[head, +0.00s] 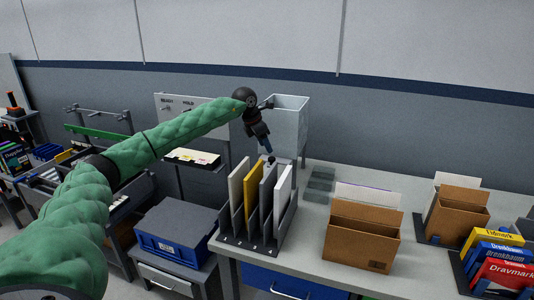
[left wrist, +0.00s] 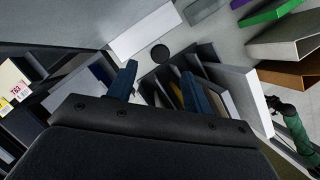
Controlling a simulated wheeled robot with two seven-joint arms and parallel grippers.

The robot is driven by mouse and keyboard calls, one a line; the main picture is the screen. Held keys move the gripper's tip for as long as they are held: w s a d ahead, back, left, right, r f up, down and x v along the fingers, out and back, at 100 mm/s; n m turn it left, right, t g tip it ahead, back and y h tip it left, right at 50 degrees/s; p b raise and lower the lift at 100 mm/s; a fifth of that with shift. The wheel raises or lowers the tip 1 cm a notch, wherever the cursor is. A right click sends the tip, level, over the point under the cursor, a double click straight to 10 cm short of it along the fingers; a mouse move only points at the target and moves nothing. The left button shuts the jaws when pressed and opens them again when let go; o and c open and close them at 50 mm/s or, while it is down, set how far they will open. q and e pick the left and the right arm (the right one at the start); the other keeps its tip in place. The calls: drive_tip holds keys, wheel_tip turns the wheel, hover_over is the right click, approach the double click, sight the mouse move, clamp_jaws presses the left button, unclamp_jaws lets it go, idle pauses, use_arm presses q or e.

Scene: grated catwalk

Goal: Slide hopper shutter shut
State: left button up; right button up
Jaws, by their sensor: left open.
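The hopper (head: 289,122) is a pale grey open-topped box at the back of the table, against the wall. In the left wrist view, a round black knob (left wrist: 159,53) sits near a pale panel (left wrist: 145,32); I cannot tell for sure that this is the shutter, or how far it is open. My left gripper (head: 269,149) points down in front of the hopper, just above a small dark knob. In the left wrist view its blue fingers (left wrist: 158,88) are apart and empty, with the black knob beyond them. A green-sleeved arm end, apparently my right gripper (left wrist: 273,104), shows small at the right.
A rack (head: 240,243) of upright folders stands just in front of the hopper. Coloured boxes (head: 498,258) stand far right. A blue crate (head: 174,240) is lower left.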

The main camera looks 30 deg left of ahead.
use_arm(q)
drive_tip(key=shift+v, duration=0.8)
use_arm(e)
drive_tip(key=shift+w+a+r, duration=0.1)
drive_tip(key=shift+r, duration=0.5)
drive_tip(key=shift+w+a+r, duration=0.1)
drive_tip(key=shift+r, duration=0.45)
